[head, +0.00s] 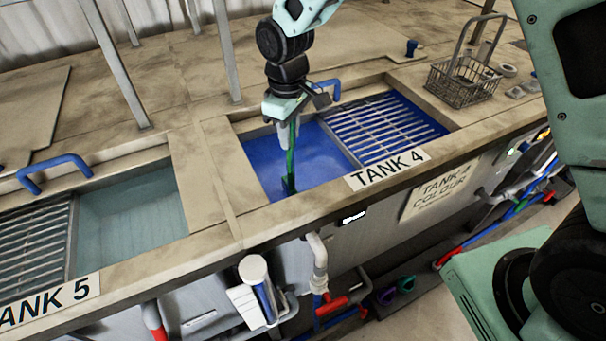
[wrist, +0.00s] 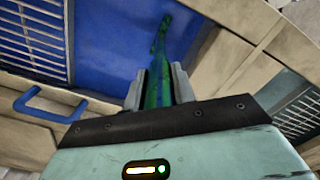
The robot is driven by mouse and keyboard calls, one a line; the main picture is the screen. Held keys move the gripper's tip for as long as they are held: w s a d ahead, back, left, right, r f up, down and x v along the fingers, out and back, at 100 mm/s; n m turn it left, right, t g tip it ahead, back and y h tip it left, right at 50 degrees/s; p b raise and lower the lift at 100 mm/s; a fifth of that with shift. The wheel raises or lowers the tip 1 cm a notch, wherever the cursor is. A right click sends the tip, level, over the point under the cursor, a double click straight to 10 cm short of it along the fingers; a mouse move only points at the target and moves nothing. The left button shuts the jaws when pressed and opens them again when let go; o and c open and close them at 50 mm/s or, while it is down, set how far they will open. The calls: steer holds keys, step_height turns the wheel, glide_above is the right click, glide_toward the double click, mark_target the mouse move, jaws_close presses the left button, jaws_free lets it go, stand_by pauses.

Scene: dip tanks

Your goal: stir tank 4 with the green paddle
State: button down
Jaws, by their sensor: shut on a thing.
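Tank 4 (head: 258,163) holds blue liquid on its left side, with a metal grate (head: 385,127) over its right side. Its label (head: 388,169) reads TANK 4 on the front rim. My gripper (head: 289,128) is above the blue liquid, shut on the green paddle (head: 291,160). The paddle hangs down nearly upright in the tank opening, its lower end at the blue liquid. In the wrist view, the green paddle (wrist: 158,75) runs from between my fingers towards the blue liquid (wrist: 115,40). How deep its end sits is hard to tell.
A blue handle (head: 325,88) is at tank 4's back edge, close to my gripper. Tank 5 (head: 130,212), with greenish liquid, lies at left. A wire basket (head: 462,82) stands on the counter at right. Upright posts (head: 110,62) rise behind the tanks.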

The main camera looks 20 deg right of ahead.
steer(key=shift+s+d, duration=0.15)
steer(key=shift+s, duration=0.1)
steer(key=w+d+p, duration=0.2)
steer(key=d, duration=1.1)
steer(key=w+a+p, duration=0.1)
steer(key=w+a, duration=0.1)
steer(key=w, duration=0.7)
steer(key=s+a, duration=0.2)
steer(key=a, duration=1.1)
steer(key=s, duration=0.3)
steer(key=s+d+b, duration=0.1)
steer(key=s, duration=0.2)
steer(key=s+b, duration=0.1)
steer(key=s, duration=0.2)
steer(key=shift+d, duration=0.4)
steer(key=w+d, duration=0.5)
steer(key=shift+w+d+p, duration=0.3)
steer(key=shift+d+p, duration=0.05)
steer(key=shift+p, duration=0.1)
steer(key=shift+r, duration=0.15)
